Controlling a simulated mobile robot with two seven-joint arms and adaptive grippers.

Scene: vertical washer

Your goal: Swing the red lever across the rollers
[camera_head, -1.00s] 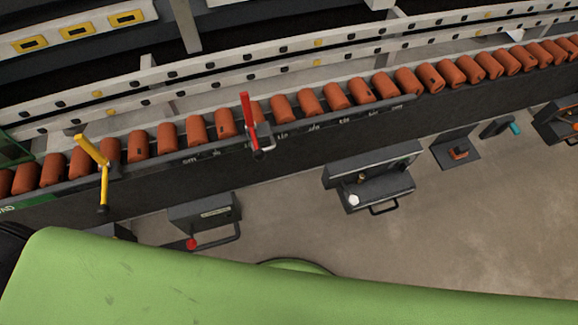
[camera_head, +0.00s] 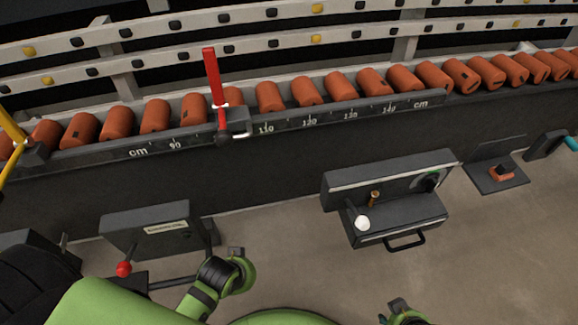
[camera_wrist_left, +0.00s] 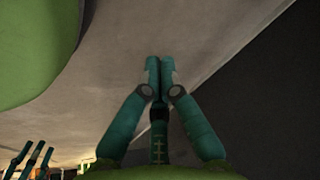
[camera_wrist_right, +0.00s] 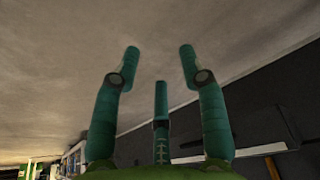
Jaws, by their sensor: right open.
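The red lever (camera_head: 213,78) stands at the front of the roller line, left of centre in the head view. Its long red arm points up and slightly left across the orange rollers (camera_head: 268,97). A short red part runs down to a dark knob in front of the ruler rail. My left gripper (camera_wrist_left: 159,66) is shut and empty in the left wrist view, with its fingertips together. My right gripper (camera_wrist_right: 159,55) is open and empty over bare floor in the right wrist view. Neither gripper's fingers show in the head view, and neither touches the lever.
A yellow lever (camera_head: 12,128) is at the left edge. A dark box with a red knob (camera_head: 124,269) stands at the lower left. A dark panel box (camera_head: 390,198) with a white knob and handle stands below the conveyor. Bare floor (camera_head: 300,240) lies between.

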